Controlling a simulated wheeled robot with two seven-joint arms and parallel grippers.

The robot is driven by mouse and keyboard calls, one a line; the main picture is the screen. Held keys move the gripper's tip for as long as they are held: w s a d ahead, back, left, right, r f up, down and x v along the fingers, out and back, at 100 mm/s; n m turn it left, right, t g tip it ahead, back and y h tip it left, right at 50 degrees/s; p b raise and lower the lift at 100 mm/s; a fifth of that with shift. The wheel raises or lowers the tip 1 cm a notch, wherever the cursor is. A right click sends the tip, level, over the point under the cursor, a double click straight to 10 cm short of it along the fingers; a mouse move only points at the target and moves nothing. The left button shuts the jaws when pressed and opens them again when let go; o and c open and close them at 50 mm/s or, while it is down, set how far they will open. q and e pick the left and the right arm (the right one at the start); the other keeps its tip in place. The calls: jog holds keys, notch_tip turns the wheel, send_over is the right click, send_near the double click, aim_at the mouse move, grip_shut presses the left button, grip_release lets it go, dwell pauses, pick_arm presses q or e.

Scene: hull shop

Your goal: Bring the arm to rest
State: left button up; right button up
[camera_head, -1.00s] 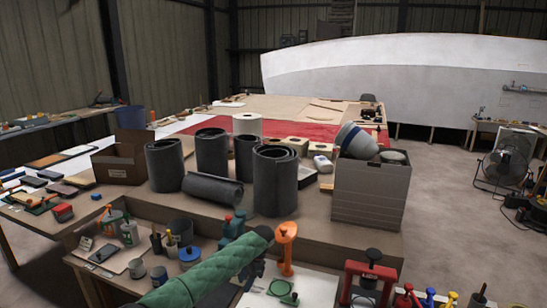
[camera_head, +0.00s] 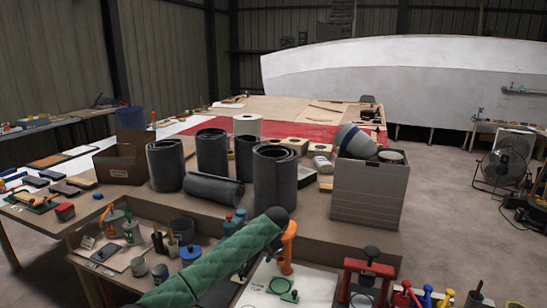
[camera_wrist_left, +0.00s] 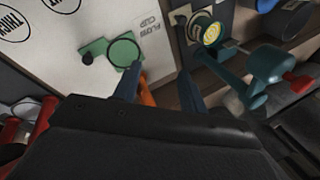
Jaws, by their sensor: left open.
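My left arm, in a green quilted sleeve (camera_head: 215,265), comes in from the bottom of the head view and ends in a dark cap. My left gripper (camera_wrist_left: 160,90) is open, with its two blue-grey fingers apart in the left wrist view. In the wrist view a bit of orange (camera_wrist_left: 147,92) shows close to one finger. My right gripper is not in view.
A white board (camera_head: 318,284) marked "FLOW CUP" carries a green piece (camera_wrist_left: 124,52). A red press (camera_head: 368,272) stands to the right, and cans and brushes to the left. Dark rolls (camera_head: 275,180) and a grey crate (camera_head: 370,190) stand behind. A teal tool (camera_wrist_left: 266,64) lies near the fingers.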

pick_arm(q)
jog(key=s+d+r+t+h, duration=0.1)
jog(key=d+r+t+h, duration=0.15)
jog(key=d+r, duration=0.45)
jog(key=s+a+r+n+t+h, duration=0.2)
jog(key=s+a+n, duration=0.1)
jog(key=s, duration=0.4)
jog(key=s+a+f+n+g, duration=0.1)
jog(key=s+a+f, duration=0.4)
jog(key=s+f, duration=0.3)
jog(key=s+a+f+n, duration=0.2)
jog(key=s+a+f, duration=0.3)
jog(key=s, duration=0.5)
jog(key=s+a+f+n+g, duration=0.1)
jog(key=s+a+f, duration=0.3)
jog(key=s+f, duration=0.45)
jog(key=s+a+f+g, duration=0.1)
jog(key=s+f, duration=0.4)
jog(key=s, duration=0.4)
jog(key=s+f+n+g, duration=0.1)
jog(key=s+f+g, duration=0.1)
jog(key=s+f, duration=0.3)
jog(key=s+a+f+g, duration=0.1)
jog(key=s+f, duration=0.5)
jog(key=s, duration=0.8)
jog(key=shift+a+g+y, duration=0.35)
jog(key=shift+y, duration=0.1)
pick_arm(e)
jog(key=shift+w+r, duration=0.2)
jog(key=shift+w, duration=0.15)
